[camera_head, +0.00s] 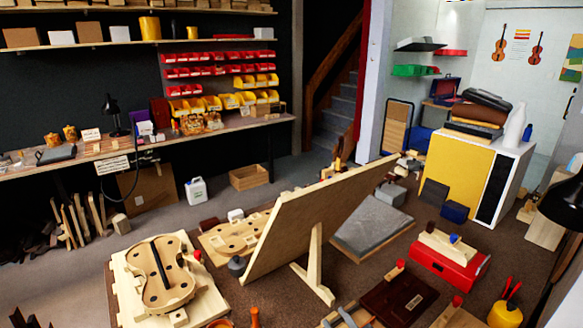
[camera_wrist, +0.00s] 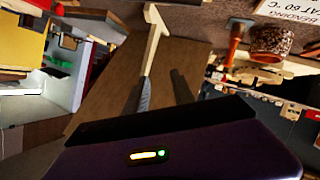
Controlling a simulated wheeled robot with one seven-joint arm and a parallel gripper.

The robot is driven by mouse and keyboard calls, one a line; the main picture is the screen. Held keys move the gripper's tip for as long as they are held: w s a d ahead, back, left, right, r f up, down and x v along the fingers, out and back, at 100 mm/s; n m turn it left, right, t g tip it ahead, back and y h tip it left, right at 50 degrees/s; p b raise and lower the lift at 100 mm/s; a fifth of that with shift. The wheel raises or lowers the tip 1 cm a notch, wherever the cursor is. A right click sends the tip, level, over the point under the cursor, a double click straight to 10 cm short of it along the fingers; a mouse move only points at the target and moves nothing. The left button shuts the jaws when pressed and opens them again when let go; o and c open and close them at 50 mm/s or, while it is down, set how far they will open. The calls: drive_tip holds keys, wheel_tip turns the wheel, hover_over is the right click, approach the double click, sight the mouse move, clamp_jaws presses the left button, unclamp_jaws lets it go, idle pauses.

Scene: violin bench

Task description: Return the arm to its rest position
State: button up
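My gripper (camera_wrist: 163,88) shows in the wrist view as two grey fingers standing apart, with nothing seen held between them. The dark purple wrist housing (camera_wrist: 220,155) fills the bottom of that view, with a yellow and a green light lit on it. Behind the fingers is a brown board-like surface (camera_wrist: 120,85) with a pale wooden strip (camera_wrist: 153,35) near its top. I cannot make out my arm or gripper in the head view.
In the head view, a large leaning wooden panel (camera_head: 320,212) stands mid-bench. A violin body mould (camera_head: 165,275) lies left, and a grey slab (camera_head: 372,226) and red box (camera_head: 448,265) right. A dark lamp (camera_head: 567,200) stands at the right edge. The wrist view shows a speckled cup (camera_wrist: 270,39).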

drive_tip(key=s+d+r+m+h, duration=0.1)
drive_tip(key=s+d+r+m, duration=0.1)
drive_tip(key=s, duration=1.2)
drive_tip(key=s+d+r+m+t+h, duration=0.1)
drive_tip(key=s+d+r+m, duration=0.1)
drive_tip(key=s, duration=1.2)
drive_tip(key=s+d+r+m, duration=0.2)
drive_tip(key=s+d+m, duration=0.2)
drive_tip(key=s, duration=1)
drive_tip(key=shift+d+h, duration=0.4)
drive_tip(key=shift+d, duration=0.5)
